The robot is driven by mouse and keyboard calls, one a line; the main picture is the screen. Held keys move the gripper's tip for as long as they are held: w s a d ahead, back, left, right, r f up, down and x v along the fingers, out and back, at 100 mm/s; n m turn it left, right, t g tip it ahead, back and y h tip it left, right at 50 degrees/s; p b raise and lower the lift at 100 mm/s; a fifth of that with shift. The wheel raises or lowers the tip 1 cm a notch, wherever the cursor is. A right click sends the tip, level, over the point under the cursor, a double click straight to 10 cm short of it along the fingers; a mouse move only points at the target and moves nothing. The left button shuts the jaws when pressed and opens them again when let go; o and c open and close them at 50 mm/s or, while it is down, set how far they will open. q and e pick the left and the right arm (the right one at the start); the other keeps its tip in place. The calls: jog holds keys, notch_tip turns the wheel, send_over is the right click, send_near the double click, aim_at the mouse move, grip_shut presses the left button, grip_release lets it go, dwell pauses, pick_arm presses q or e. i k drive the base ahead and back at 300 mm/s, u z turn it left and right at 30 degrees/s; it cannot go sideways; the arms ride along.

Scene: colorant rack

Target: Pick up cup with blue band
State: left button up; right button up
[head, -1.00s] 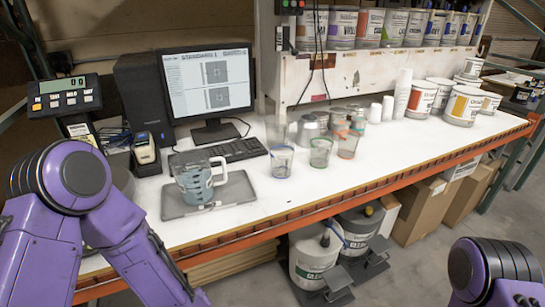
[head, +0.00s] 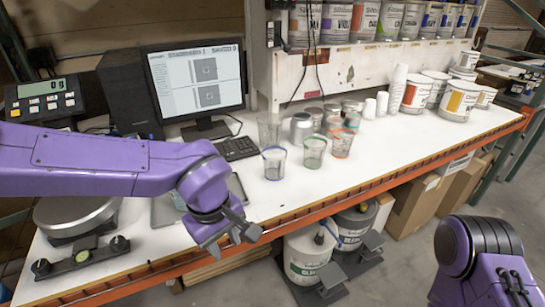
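The clear cup with the blue band (head: 273,165) stands upright on the white bench, leftmost of a front row of three banded cups. The cup with the green band (head: 314,154) and the cup with the orange-red band (head: 341,144) stand to its right. My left gripper (head: 232,238) is near the bench's front edge, left of and nearer than the blue-banded cup, apart from it. Its fingers look spread, with nothing between them. My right arm shows at the lower right, but its gripper is out of view.
The grey tray (head: 238,189) and the pitcher on it are mostly hidden by my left arm. Behind the cups stand a clear container (head: 269,128) and a metal can (head: 301,128). A keyboard (head: 237,148) lies to the left. Bench in front of the cups is clear.

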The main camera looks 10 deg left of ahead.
aim_at(274, 156)
jog(key=i, duration=1.3)
